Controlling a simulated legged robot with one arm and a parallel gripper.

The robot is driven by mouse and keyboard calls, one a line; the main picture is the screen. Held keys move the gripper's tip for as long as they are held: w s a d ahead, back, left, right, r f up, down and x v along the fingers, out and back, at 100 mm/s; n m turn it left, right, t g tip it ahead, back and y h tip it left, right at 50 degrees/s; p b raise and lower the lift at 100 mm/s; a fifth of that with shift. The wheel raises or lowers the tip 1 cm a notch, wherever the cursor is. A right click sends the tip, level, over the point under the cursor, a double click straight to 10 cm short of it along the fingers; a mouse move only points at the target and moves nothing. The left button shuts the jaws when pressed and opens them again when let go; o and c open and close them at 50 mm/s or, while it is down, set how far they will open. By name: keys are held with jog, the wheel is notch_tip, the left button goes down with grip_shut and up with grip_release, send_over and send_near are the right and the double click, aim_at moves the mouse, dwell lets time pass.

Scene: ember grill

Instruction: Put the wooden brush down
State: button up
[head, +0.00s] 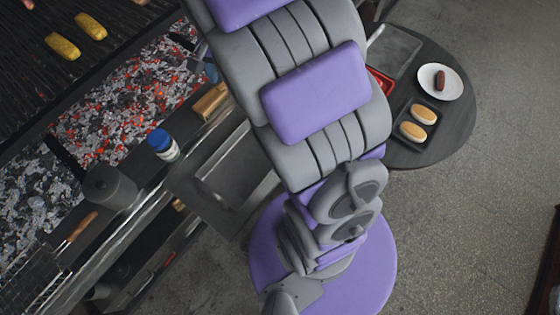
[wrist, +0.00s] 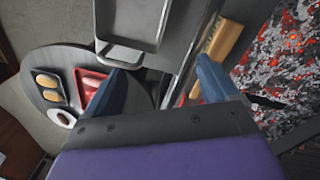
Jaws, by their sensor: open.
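The wooden brush (head: 210,101) lies on the ledge along the front of the grill, beside the ember bed. In the wrist view the wooden brush (wrist: 225,42) shows at upper right, beyond my right-hand fingertip and apart from it. My gripper (wrist: 158,82) is open, its two blue fingers spread wide with nothing between them. In the head view my arm hides most of the gripper; only a bit of blue shows near the embers.
The ember bed (head: 125,95) and grate (head: 85,15) lie at left. A blue-lidded jar (head: 163,144) and grey pot (head: 108,187) stand on the ledge. A metal tray (head: 236,165) sits beside it. A round table (head: 440,140) at right holds a plate (head: 453,91) and bun tray (head: 433,111).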

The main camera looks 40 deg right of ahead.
jog(key=s+a+r+n, duration=0.1)
jog(key=s+n, duration=0.2)
jog(key=s, duration=0.6)
jog(key=s+a+r+n, duration=0.1)
jog(key=s+n, duration=0.2)
jog(key=s, duration=0.6)
jog(key=s+a+r+n+g, duration=0.1)
jog(key=s+a+n, duration=0.1)
jog(key=s, duration=0.8)
jog(key=shift+n, duration=0.7)
jog(key=shift+a+r, duration=0.1)
